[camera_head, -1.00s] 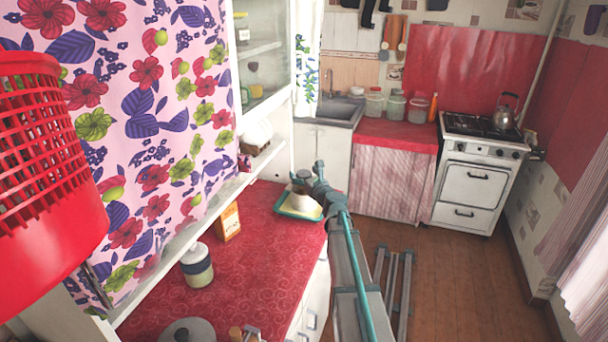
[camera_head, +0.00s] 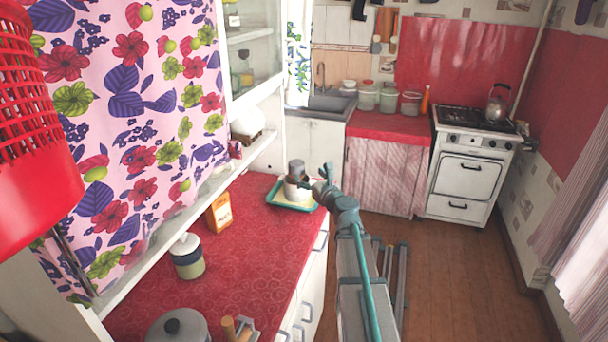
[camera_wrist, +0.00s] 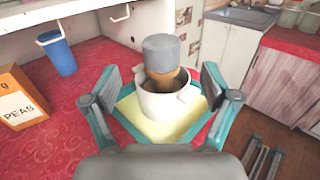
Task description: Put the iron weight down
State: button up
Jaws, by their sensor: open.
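The iron weight looks like a grey cylinder (camera_wrist: 161,52) above a brown part. It stands upright in the mouth of a white two-handled pot (camera_wrist: 165,103); how deep it sits is hidden. The pot stands on a yellow tray with a teal rim (camera_wrist: 150,132). In the head view the weight (camera_head: 296,167), pot (camera_head: 291,190) and tray (camera_head: 279,200) are at the counter's far end. My gripper (camera_wrist: 160,72) is open and empty. Its fingers show left and right of the weight, with gaps on both sides. In the head view my gripper (camera_head: 323,182) is just right of the pot.
A PEAS box (camera_wrist: 18,98) and a blue cup (camera_wrist: 57,52) stand left of the tray. A jar (camera_head: 187,258) and a grey lidded pot (camera_head: 178,328) are nearer on the red counter (camera_head: 253,250). A shelf edge (camera_head: 200,209) runs along the left.

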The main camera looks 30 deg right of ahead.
jog(key=shift+s, duration=0.45)
